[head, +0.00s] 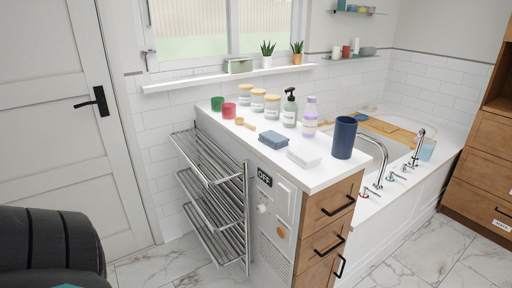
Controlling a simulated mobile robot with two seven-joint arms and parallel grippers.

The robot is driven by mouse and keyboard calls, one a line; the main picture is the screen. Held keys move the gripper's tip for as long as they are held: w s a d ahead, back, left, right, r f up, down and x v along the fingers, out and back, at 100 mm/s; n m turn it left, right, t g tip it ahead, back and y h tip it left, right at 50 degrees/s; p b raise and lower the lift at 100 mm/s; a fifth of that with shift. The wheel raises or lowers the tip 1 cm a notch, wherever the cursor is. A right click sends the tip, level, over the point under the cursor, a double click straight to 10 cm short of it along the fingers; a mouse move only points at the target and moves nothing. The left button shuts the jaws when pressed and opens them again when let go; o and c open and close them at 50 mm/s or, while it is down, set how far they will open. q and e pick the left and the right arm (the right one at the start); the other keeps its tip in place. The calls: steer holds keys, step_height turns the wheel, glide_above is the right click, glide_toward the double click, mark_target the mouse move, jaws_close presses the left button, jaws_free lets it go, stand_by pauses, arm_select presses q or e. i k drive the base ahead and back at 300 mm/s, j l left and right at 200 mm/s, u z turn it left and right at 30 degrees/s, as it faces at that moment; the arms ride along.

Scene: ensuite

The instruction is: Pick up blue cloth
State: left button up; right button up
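A folded blue cloth (273,140) lies on the white countertop (333,174), near the counter's front left edge. A folded white cloth or similar white item (304,156) lies just to its right. Neither of my grippers shows in the head view. A dark rounded shape at the lower left looks like part of my own arm, and it is well apart from the blue cloth.
A dark blue cup (344,138) stands right of the cloths. A wooden spoon (245,124), red cup (229,110), several jars and bottles stand behind. A metal rack (212,185) projects from the counter's left side. A bathtub (398,135) is at right.

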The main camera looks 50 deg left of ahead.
mark_target(276, 141)
steer(key=u, duration=1.25)
